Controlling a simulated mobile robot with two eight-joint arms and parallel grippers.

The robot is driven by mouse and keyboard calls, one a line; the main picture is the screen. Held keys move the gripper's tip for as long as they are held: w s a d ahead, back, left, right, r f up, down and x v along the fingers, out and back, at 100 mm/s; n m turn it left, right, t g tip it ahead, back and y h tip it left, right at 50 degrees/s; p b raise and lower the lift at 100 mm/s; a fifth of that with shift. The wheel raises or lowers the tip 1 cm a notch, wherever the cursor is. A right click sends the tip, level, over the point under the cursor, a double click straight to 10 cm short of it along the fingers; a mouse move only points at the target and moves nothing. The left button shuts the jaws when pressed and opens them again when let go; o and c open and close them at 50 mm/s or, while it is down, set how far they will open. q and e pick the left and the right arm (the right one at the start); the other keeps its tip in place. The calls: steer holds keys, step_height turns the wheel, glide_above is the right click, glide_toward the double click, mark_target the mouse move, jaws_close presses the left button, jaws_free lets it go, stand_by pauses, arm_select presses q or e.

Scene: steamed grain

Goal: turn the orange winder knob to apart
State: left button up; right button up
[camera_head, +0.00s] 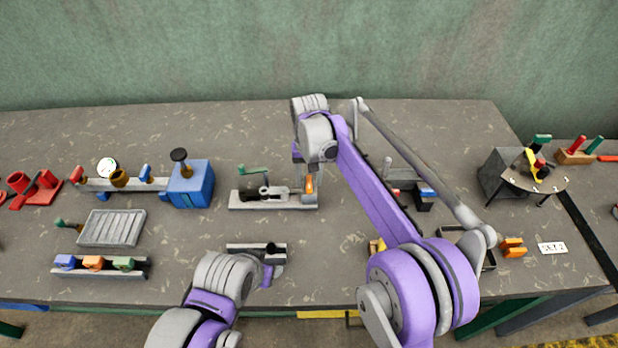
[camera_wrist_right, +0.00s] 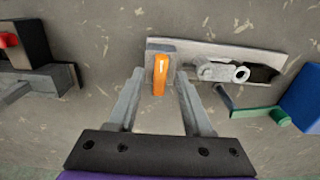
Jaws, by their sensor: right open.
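The orange winder knob (camera_head: 309,187) is on the right end of a pale grey base plate (camera_head: 245,206) in the head view. In the right wrist view the knob (camera_wrist_right: 160,74) is an upright orange bar with a light mark on top. My right gripper (camera_wrist_right: 159,77) is open, with one finger on each side of the knob and visible gaps. In the head view my right gripper (camera_head: 304,176) is partly hidden behind its own wrist. My left gripper (camera_head: 268,272) is low in the middle of the head view; its fingers are not clear.
A small grey holder (camera_head: 240,247) stands by my left gripper. A blue box (camera_head: 190,186) is left of the winder. A green crank (camera_wrist_right: 262,113) lies near the base plate. A dark block (camera_wrist_right: 22,38) stands at the left of the wrist view.

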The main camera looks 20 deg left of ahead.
jaws_close()
steer(key=shift+n, duration=0.4)
steer(key=n, duration=0.3)
steer(key=shift+n, duration=0.3)
arm_select(q)
steer(key=shift+r, duration=0.1)
arm_select(e)
steer(key=n, duration=0.4)
steer(key=shift+n, duration=0.3)
steer(key=n, duration=0.4)
steer(key=shift+n, duration=0.3)
arm_select(q)
steer(key=shift+w, duration=0.1)
arm_select(e)
steer(key=shift+n, duration=2.2)
